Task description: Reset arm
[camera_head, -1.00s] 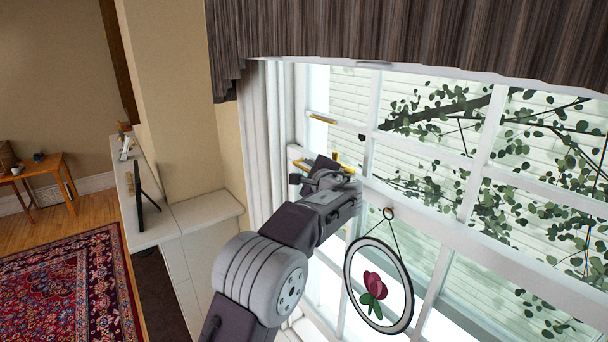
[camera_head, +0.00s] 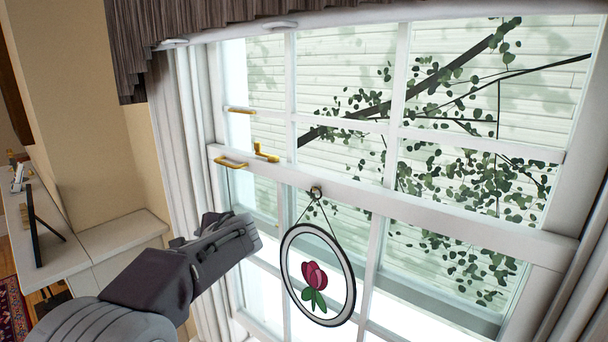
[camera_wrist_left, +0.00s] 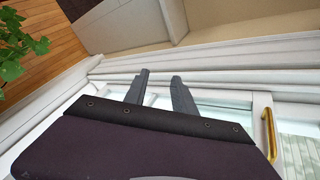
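My left gripper (camera_head: 232,232) is at the lower left of the window in the head view, below the brass latch (camera_head: 264,153) and the brass handle (camera_head: 230,162), apart from both. In the left wrist view its two dark fingers (camera_wrist_left: 163,88) stand apart with nothing between them. A brass handle (camera_wrist_left: 269,134) shows at the right of that view. The white sash window (camera_head: 400,205) fills the middle and right of the head view. My right gripper is not in view.
A round glass ornament with a red rose (camera_head: 318,275) hangs from the sash rail, right of my left gripper. A white counter (camera_head: 122,235) stands at the left. A grey curtain (camera_head: 133,50) hangs above. Green leaves (camera_wrist_left: 20,45) show in the left wrist view.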

